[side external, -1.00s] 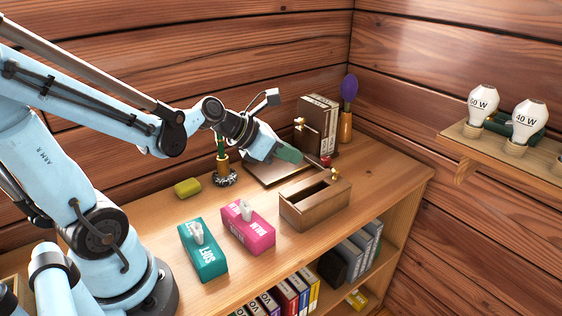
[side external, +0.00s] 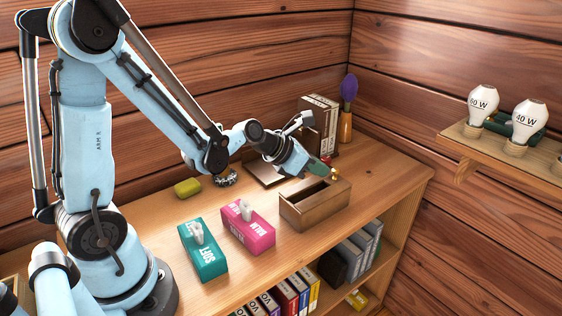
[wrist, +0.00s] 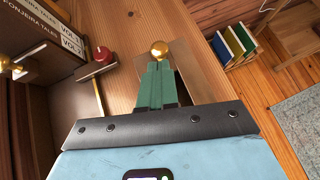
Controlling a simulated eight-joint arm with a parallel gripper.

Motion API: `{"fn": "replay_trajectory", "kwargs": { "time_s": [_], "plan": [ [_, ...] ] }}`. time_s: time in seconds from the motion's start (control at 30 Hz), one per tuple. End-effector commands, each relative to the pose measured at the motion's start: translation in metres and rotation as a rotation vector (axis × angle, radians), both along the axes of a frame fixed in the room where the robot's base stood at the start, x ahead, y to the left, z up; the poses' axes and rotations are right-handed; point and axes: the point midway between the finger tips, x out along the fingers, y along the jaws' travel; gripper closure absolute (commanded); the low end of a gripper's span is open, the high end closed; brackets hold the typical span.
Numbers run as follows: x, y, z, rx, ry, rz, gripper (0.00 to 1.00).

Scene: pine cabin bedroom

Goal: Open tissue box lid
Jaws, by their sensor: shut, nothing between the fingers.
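A brown wooden box (side external: 312,209) stands on the shelf top near its front edge, with a long dark opening in its top. A small gold knob (side external: 335,172) shows at the box's far right end. My gripper (side external: 326,171) is shut and empty, its green fingers low over the far side of the box, close to the knob. In the wrist view the green fingertips (wrist: 156,66) are together just behind the gold knob (wrist: 160,47). The gripper covers part of the box there; I cannot tell whether they touch the knob.
A pink tissue box (side external: 248,228) and a teal tissue box (side external: 203,252) stand left of the wooden box. A red knob (wrist: 104,54) is left of the fingers. Shelf top right is clear.

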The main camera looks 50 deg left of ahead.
Motion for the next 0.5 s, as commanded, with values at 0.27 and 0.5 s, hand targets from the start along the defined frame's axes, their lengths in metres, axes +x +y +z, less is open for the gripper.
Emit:
{"fn": "replay_trajectory", "kwargs": {
  "time_s": [0.27, 0.5],
  "plan": [
    [0.0069, -0.0021, -0.0058, 0.001, 0.0, -0.001, 1.0],
    [0.0069, -0.0021, -0.0058, 0.001, 0.0, -0.001, 1.0]
  ]
}}
